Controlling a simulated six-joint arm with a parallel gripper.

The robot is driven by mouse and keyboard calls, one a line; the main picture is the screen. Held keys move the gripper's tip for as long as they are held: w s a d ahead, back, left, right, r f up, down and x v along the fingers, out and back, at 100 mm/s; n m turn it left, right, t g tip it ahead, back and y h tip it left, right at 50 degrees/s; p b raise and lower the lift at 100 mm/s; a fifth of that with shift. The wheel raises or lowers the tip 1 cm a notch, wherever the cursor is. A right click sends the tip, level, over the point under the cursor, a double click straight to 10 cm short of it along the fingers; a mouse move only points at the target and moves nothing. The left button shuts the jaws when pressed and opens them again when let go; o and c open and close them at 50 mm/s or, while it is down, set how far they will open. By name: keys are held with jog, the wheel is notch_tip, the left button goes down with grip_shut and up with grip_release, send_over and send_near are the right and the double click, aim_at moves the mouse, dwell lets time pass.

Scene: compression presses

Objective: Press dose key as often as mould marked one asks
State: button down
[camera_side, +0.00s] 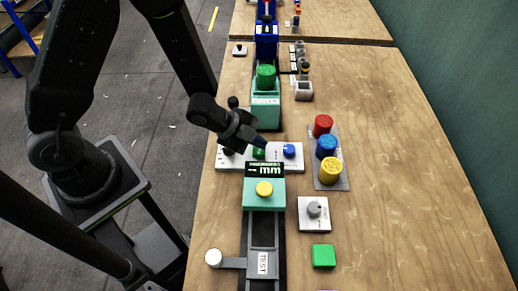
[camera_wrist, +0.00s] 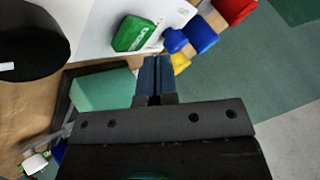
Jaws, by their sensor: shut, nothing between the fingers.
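A white panel (camera_side: 223,160) carries a green key (camera_side: 258,153) and a round blue button (camera_side: 289,151). In the wrist view the green key (camera_wrist: 132,34) bears pale lettering that I cannot read. My gripper (camera_side: 262,143) is shut and empty, with its tips close to the green key in the side view. In the wrist view the fingertips (camera_wrist: 152,62) lie just below the key's edge; I cannot tell whether they touch. Red (camera_side: 323,125), blue (camera_side: 326,146) and yellow (camera_side: 330,170) cylinders stand in a row to the right. No mark for one is readable on them.
A teal press (camera_side: 264,199) with a yellow button (camera_side: 264,188) and a dark "mm" display stands in front of the panel. Another teal press (camera_side: 265,112) with a green cylinder (camera_side: 266,76) stands behind. A knob box (camera_side: 314,214) and green block (camera_side: 323,256) lie right. The table's right side is clear.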

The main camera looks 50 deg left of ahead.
aim_at(258, 152)
jog(key=shift+r, duration=2.55)
dwell(0.9)
notch_tip(258, 152, up, 4)
jog(key=shift+f, duration=0.1)
dwell(0.4)
jog(key=shift+f, duration=4.45)
jog(key=shift+f, duration=0.4)
